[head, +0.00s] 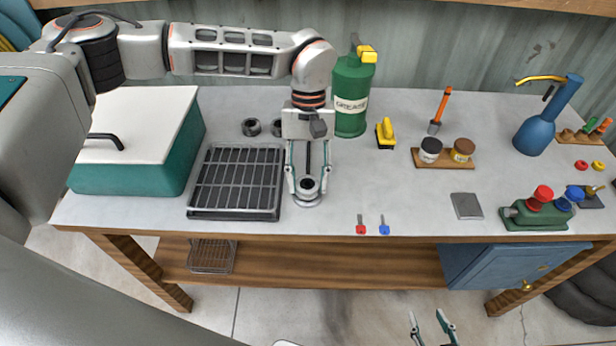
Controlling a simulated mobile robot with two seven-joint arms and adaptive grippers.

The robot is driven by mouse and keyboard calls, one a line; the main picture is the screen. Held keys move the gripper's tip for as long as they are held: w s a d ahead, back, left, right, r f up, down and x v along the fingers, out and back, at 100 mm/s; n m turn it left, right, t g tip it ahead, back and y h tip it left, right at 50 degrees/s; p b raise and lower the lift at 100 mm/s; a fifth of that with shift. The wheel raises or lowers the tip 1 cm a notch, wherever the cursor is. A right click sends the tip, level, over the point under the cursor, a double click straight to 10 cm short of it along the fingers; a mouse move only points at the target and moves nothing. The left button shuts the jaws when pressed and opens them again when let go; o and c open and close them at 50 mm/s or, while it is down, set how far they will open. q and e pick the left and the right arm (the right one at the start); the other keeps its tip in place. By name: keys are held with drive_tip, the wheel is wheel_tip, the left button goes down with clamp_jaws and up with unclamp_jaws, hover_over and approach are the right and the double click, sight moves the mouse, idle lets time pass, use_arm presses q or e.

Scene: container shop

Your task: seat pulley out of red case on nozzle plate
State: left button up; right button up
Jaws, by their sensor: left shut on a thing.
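My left gripper (306,188) reaches down over the bench just right of the black grate, its fingers shut on a small grey round part with a dark centre, which looks like the pulley (307,184). Under it shows the rim of a light grey disc (307,204), possibly the nozzle plate; I cannot tell whether the pulley touches it. My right gripper (432,330) is at the bottom edge, low in front of the bench, with its two fingers apart and nothing between them. I see no red case in this view.
A black grate tray (236,210) and a teal box with a white lid (140,125) stand left. Two dark rings (251,127) lie behind the grate. A green grease canister (352,95) stands behind my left gripper. Red and blue keys (361,226) lie near the front edge.

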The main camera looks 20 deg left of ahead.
use_arm(q)
drive_tip(key=o, duration=1.4)
drive_tip(key=shift+c, duration=0.2)
